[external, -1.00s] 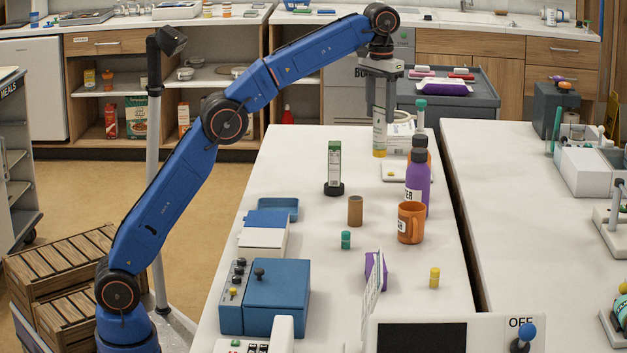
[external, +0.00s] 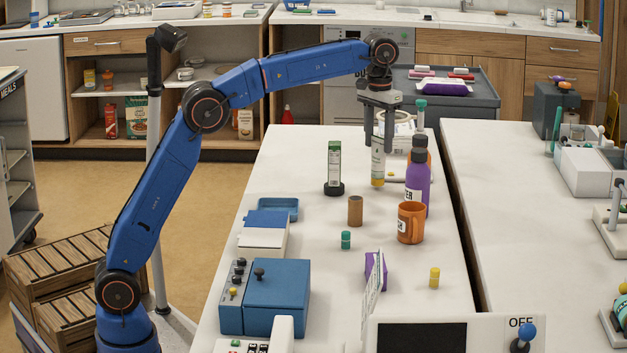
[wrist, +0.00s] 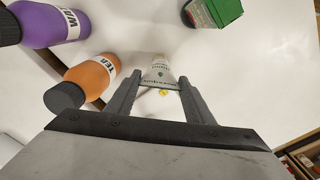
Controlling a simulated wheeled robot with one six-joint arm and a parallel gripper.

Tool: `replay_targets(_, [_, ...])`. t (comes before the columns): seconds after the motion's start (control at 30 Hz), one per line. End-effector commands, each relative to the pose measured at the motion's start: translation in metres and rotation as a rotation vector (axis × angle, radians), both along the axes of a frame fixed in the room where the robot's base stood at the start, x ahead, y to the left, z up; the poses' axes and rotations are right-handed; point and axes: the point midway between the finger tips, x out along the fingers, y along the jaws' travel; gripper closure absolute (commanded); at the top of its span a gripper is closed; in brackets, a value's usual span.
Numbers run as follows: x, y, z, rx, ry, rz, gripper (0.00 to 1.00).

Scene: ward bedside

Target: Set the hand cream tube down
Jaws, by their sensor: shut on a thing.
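The hand cream tube (external: 378,163) is pale with a yellow end pointing down. My gripper (external: 377,145) is shut on it and holds it upright at the far part of the white table (external: 300,165). I cannot tell for certain whether its lower end touches the tabletop. In the wrist view the tube (wrist: 160,73) sits between the two fingers of my gripper (wrist: 160,82), its printed face showing. The tube's upper part is hidden by the fingers in the external view.
A purple bottle (external: 417,185) and an orange bottle (wrist: 90,77) stand close by. An orange mug (external: 411,223) and a brown cylinder (external: 355,211) are nearer. Free tabletop lies between the box and the tube.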

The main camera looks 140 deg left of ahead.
Motion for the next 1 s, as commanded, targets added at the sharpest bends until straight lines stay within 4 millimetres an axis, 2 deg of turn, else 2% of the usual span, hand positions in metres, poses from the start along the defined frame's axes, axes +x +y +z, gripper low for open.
replay_targets(0.13, [-0.0001,-0.0003,-0.0102,0.0,0.0,0.0,0.87])
replay_targets(0.47, [0.0,-0.0001,-0.0124,0.0,0.0,0.0,0.87])
replay_targets(0.5, [0.0,0.0,-0.0131,0.0,0.0,0.0,0.5])
replay_targets(0.57, [0.0001,0.0,-0.0128,0.0,0.0,0.0,0.36])
replay_targets(0.87, [0.0,0.0001,-0.0122,0.0,0.0,0.0,0.34])
replay_targets(1.0, [0.0004,0.0007,-0.0043,0.002,-0.001,0.0,0.34])
